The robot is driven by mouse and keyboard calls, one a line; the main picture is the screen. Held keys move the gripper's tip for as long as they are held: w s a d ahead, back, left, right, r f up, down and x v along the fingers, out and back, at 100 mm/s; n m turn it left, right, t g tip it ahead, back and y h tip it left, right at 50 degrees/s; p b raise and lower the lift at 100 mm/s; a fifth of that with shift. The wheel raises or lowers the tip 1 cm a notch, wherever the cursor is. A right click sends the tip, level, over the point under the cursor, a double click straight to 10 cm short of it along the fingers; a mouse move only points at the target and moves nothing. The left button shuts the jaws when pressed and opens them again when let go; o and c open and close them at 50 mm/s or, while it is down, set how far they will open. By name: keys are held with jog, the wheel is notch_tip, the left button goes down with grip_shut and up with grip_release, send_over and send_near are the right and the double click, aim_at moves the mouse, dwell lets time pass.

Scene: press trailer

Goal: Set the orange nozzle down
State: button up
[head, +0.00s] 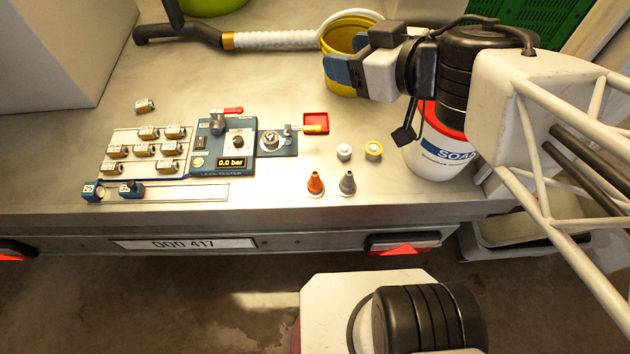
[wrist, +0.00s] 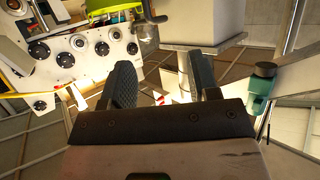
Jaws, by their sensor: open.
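The orange nozzle (head: 316,184) stands upright on the metal bench near its front edge in the head view. A grey nozzle (head: 348,184) stands upright just right of it. My gripper (head: 334,64) is at the back of the bench, in front of the yellow bucket in the picture and well apart from the orange nozzle. The wrist view shows my gripper (wrist: 159,65) with its two dark fingers spread and nothing between them. I cannot make out the orange nozzle in the wrist view.
The leak tester (head: 222,150), a red tray (head: 316,123) and several small fittings lie left. The yellow bucket (head: 352,36) and a soap tub (head: 440,150) are right. The front right bench top is clear.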

send_near(318, 176)
jog(key=x, duration=0.3)
jog(key=shift+a, duration=0.15)
dwell(1.0)
jog(key=shift+a+f, duration=0.1)
dwell(0.3)
jog(key=shift+x, duration=1.2)
jog(key=shift+x, duration=2.6)
jog(key=shift+w, duration=0.1)
grip_shut()
